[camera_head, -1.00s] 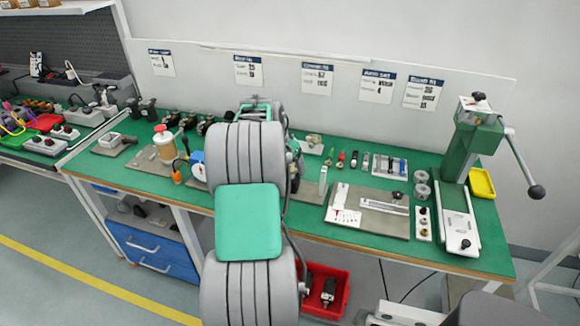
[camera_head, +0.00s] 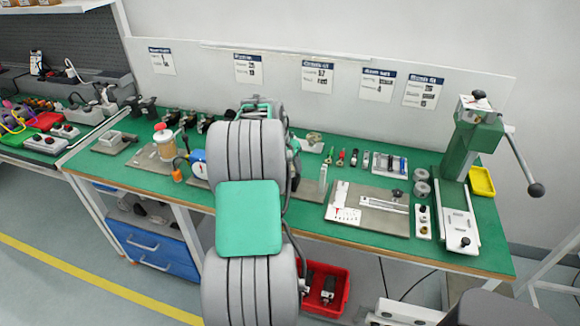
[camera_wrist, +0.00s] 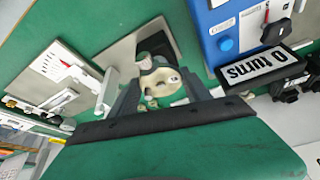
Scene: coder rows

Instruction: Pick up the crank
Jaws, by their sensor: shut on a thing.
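In the wrist view, my gripper (camera_wrist: 160,95) has its two dark fingers on either side of a cream-coloured, rounded part with a grey round knob, which I take to be the crank (camera_wrist: 166,79). The fingers are shut on it. It is over a grey plate (camera_wrist: 118,54) on the green bench. In the head view, my own arm hides my gripper and the crank. I cannot tell whether the crank touches the plate.
A blue box (camera_wrist: 226,42) with a "0 turns" sign (camera_wrist: 262,66) stands close beside the gripper. On the other side is a plate with a white scale (camera_wrist: 62,64). A green press (camera_head: 472,145) stands at the bench's right end.

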